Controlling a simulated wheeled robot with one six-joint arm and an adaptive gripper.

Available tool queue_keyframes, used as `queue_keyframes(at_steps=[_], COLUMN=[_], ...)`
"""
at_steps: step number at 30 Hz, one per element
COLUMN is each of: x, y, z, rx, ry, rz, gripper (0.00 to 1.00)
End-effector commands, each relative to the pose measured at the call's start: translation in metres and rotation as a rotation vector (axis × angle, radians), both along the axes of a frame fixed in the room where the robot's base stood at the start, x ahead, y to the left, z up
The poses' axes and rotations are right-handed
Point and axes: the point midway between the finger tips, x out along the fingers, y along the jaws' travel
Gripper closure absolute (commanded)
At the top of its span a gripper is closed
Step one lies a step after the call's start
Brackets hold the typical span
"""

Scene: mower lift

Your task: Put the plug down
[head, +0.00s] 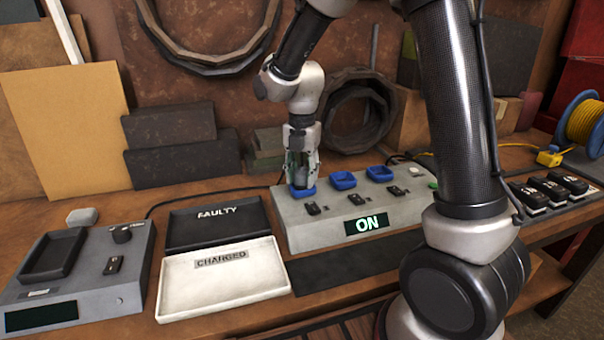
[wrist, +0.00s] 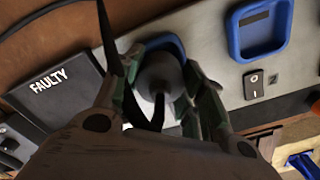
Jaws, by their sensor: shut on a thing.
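My gripper (head: 301,180) points down over the left blue cradle (head: 303,193) of the grey charging station (head: 296,233). In the wrist view its fingers are closed around a grey, rounded plug (wrist: 158,74), with a dark cord-like strip curving in front of it. The left blue cradle (wrist: 168,42) shows partly behind the plug. The plug's lower end is hidden, so I cannot tell whether it touches the cradle.
Two more blue cradles (head: 343,180) (head: 379,173) are free. The station's display (head: 368,224) reads ON. FAULTY (head: 205,239) and CHARGED (head: 270,283) trays lie left, beside a grey tester (head: 128,278). Black batteries (head: 549,190) and a yellow connector (head: 549,158) are right.

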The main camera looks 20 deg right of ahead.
Motion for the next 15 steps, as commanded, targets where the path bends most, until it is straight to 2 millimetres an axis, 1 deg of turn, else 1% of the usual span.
queue_keyframes(at_steps=[8,9,12,15], x=[0.0,0.0001,0.0001,0.0], y=[0.0,0.0001,0.0001,0.0], z=[-0.0065,-0.0063,-0.0061,-0.006], rx=[0.0,0.0,0.0,0.0], ry=[0.0,0.0,0.0,0.0], rz=[0.0,0.0,0.0,0.0], gripper=[0.86,0.54,0.38,0.38])
